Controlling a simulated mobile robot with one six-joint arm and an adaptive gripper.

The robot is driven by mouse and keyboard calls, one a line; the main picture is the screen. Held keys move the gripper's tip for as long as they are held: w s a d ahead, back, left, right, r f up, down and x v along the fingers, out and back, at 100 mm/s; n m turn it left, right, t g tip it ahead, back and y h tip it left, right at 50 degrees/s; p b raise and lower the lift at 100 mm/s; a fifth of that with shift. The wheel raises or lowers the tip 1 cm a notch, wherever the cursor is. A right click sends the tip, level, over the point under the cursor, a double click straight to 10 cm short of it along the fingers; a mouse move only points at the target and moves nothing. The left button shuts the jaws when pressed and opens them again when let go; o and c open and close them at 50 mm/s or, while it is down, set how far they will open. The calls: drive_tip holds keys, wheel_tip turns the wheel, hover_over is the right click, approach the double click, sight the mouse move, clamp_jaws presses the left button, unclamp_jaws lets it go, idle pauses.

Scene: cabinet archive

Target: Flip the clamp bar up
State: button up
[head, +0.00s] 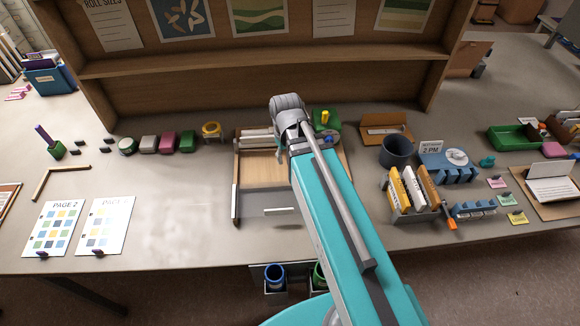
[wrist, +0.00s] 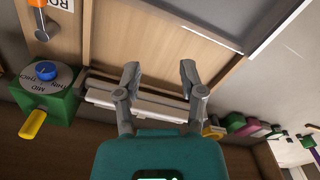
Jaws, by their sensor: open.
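A wooden board (head: 262,172) lies on the table below a shelf unit, with pale bars (head: 258,138) across its back edge. The pale bars also show in the wrist view (wrist: 150,108), behind my fingers. I cannot tell for sure which bar is the clamp bar. A thin metal strip (head: 235,203) runs along the board's left side. My gripper (wrist: 159,68) is open and empty, with its fingers spread over the board near the pale bars. I see no clear contact. In the head view my arm hides the board's right part and most of my gripper.
A green device with a blue dial (wrist: 46,72) and yellow handle stands beside the board. A dark cup (head: 397,152) and a file rack (head: 412,192) stand to the right. Several coloured blocks (head: 168,142) line the back left. The shelf (head: 260,62) rises behind.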

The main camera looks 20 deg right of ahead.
drive_tip(key=shift+s+f+m+b, duration=0.2)
drive_tip(key=shift+s+f+m, duration=0.05)
drive_tip(key=shift+s+m, duration=0.55)
drive_tip(key=shift+s+f+m+b, duration=0.2)
drive_tip(key=shift+s+m, duration=0.4)
drive_tip(key=shift+s, duration=0.3)
